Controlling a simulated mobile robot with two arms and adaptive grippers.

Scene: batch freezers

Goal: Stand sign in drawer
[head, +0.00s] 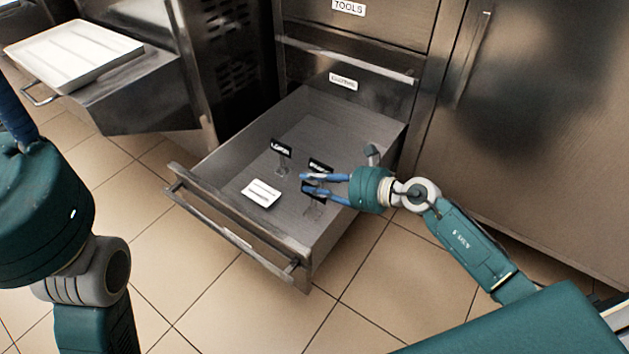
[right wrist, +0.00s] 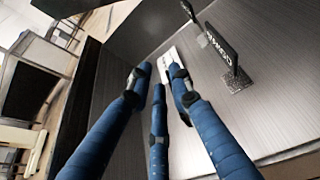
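The drawer (head: 240,235) stands open. In it are small black signs on clear stands: one upright at the back left (head: 281,148), one behind my right gripper (head: 319,164), and one low at its fingers (head: 314,208), partly covered by them. My right gripper (head: 304,182) reaches in from the right; its blue fingers (right wrist: 159,76) are apart with no sign visible between them. Whether they touch the low sign is unclear. The right wrist view shows two upright signs (right wrist: 221,52) (right wrist: 188,11) right of the fingers. My left gripper (head: 14,112) is mostly cut off at the left.
A flat white item (head: 261,193) lies on the drawer floor at the front; it shows beyond the fingertips in the right wrist view (right wrist: 165,62). A white tray (head: 75,52) rests on a projecting unit at the upper left. Closed steel cabinet doors (head: 545,130) stand at right.

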